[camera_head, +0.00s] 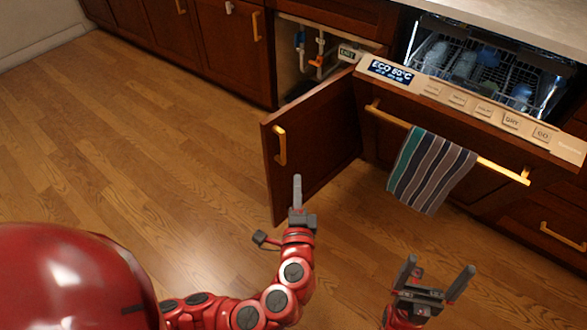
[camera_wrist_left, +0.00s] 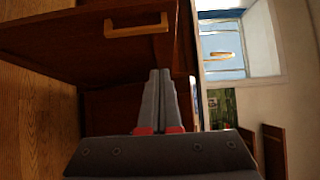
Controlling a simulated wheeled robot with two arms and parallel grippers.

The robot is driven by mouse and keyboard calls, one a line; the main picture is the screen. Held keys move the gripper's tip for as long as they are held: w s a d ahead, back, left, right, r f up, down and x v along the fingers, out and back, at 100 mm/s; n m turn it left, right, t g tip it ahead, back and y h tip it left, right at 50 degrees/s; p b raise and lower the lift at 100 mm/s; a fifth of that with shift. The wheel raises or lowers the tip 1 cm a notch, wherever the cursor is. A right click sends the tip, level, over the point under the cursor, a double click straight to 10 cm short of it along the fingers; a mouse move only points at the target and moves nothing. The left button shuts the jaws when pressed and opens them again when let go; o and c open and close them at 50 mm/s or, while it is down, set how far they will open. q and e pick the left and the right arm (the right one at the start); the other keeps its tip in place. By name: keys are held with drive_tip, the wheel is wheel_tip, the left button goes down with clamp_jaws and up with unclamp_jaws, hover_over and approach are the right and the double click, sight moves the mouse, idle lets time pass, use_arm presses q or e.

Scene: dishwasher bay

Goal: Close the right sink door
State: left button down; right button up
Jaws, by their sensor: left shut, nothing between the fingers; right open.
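The right sink door (camera_head: 313,150) is a dark wood panel standing open in the head view, swung out from the sink cabinet (camera_head: 322,54). Its gold handle (camera_head: 280,145) faces left. My left gripper (camera_head: 297,180) is shut and empty, in front of the door's lower part in the head view; I cannot tell whether it touches. In the left wrist view the shut fingers (camera_wrist_left: 160,80) point towards dark wood, with a gold handle (camera_wrist_left: 136,25) above and to their left. My right gripper (camera_head: 437,278) is open and empty, low at the right over the floor.
The dishwasher (camera_head: 480,100) right of the open door has its front tilted out and dishes inside. A striped towel (camera_head: 430,170) hangs from its handle. Pipes (camera_head: 318,55) show inside the sink cabinet. The wood floor (camera_head: 130,140) at left is clear.

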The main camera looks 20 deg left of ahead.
use_arm(q)
drive_tip(key=a+x, duration=0.2)
drive_tip(key=x, duration=1)
drive_tip(key=shift+a, duration=0.45)
drive_tip(key=shift+s, duration=0.1)
